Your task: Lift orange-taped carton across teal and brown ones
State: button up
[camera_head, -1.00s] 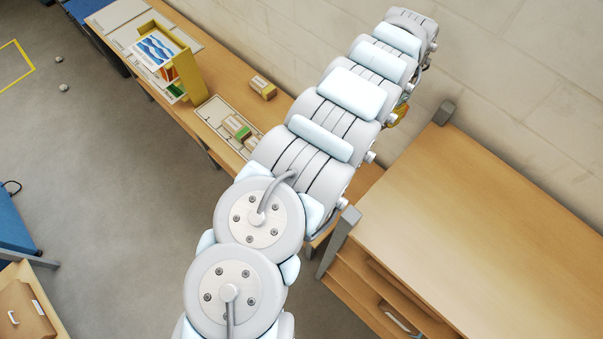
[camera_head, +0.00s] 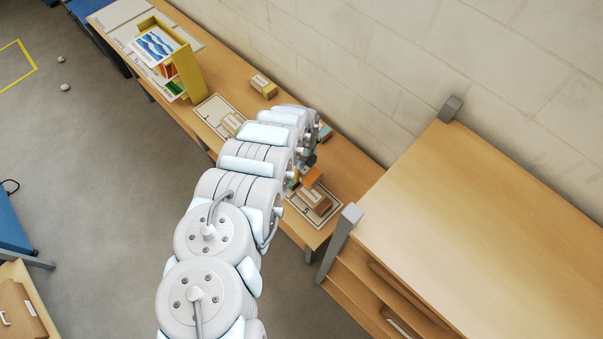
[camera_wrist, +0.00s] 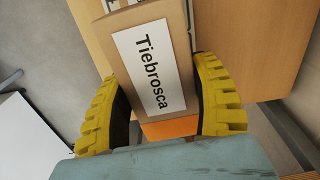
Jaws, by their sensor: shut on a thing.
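My gripper (camera_wrist: 165,105) has yellow ribbed fingers, one on each side of a brown carton with a white "Tiebrosca" label (camera_wrist: 152,65). It is shut on this carton. An orange patch (camera_wrist: 170,128) shows at the carton's end nearest the palm. In the head view the orange-taped carton (camera_head: 312,178) shows beside my wrist, which hides part of it. A brown carton (camera_head: 317,203) sits just below it in the picture, on a pale outlined tray (camera_head: 327,218). A small teal item (camera_head: 325,133), perhaps the teal carton, shows partly behind my arm.
The long wooden table (camera_head: 350,165) runs along the wall. Another tray (camera_head: 212,108) holds a carton partly behind my arm. A higher wooden cabinet (camera_head: 460,210) stands at the right.

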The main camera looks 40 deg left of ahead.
aim_at(300, 178)
jog(key=shift+s+a+f+m, duration=0.1)
jog(key=shift+s+f+m, duration=0.3)
jog(key=shift+s+f, duration=0.3)
jog(key=shift+w+f+b, duration=0.15)
jog(key=shift+f+b, duration=1.2)
jog(key=shift+f, duration=0.45)
jog(key=shift+f+b, duration=0.4)
jog(key=shift+f, duration=0.1)
jog(key=o, duration=1.3)
jog(key=shift+r, duration=0.15)
jog(key=shift+a+r, duration=0.1)
jog(key=shift+r, duration=5.85)
